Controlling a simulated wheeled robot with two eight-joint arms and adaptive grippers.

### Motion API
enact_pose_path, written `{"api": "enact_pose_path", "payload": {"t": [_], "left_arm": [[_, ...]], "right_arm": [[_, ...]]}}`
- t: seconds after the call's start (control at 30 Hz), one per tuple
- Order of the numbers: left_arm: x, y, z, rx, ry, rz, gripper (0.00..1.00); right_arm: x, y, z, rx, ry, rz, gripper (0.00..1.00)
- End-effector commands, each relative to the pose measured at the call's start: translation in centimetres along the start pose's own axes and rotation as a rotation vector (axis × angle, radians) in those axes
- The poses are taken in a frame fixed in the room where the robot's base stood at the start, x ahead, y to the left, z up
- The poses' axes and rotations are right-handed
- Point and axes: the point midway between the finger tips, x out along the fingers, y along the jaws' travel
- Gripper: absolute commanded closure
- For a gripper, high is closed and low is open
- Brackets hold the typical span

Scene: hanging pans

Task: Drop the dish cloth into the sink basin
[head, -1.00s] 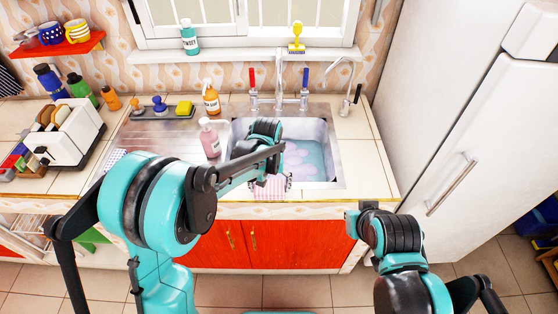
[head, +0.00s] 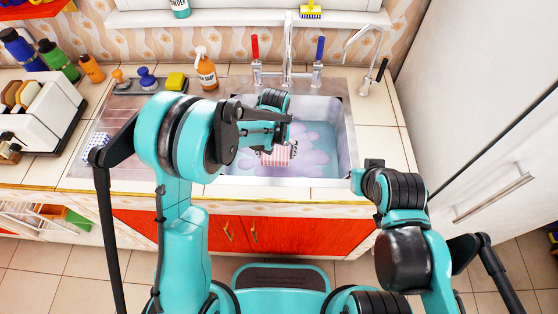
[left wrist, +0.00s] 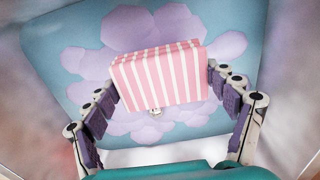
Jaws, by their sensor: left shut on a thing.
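The dish cloth (head: 279,157) is pink with white stripes. My left gripper (head: 277,148) is shut on it and holds it over the sink basin. In the left wrist view the folded cloth (left wrist: 160,78) sits between the two fingers (left wrist: 160,84), touching the fingertips. The steel sink basin (head: 345,112) holds bluish water with pale lilac suds, which lie below the cloth. The gap between cloth and water is hard to judge. My right gripper (head: 371,165) is near the counter's front edge at the right, away from the cloth. Its fingers are not clear.
A tall faucet (head: 288,50) with a red and a blue handle stands behind the basin. A smaller curved tap (head: 370,65) is at its right. A white fridge (head: 480,110) stands at the right.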

Motion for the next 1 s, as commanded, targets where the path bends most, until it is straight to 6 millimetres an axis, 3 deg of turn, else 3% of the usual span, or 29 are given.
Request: {"api": "enact_pose_path", "payload": {"t": [0.1,0.27,0.5,1.0], "left_arm": [[2.1,0.0,0.0,0.000,0.000,0.000,0.39],[3.2,0.0,0.0,0.000,0.000,0.000,0.39],[6.4,0.0,0.0,0.000,0.000,0.000,0.39],[7.2,0.0,0.0,0.000,0.000,0.000,0.39]], "right_arm": [[0.8,0.0,0.6,0.000,0.000,0.000,1.00],[1.1,0.0,0.8,0.000,0.000,0.000,1.00],[2.1,0.0,1.5,0.000,0.000,0.000,1.00],[2.7,0.0,1.9,0.000,0.000,0.000,1.00]]}}
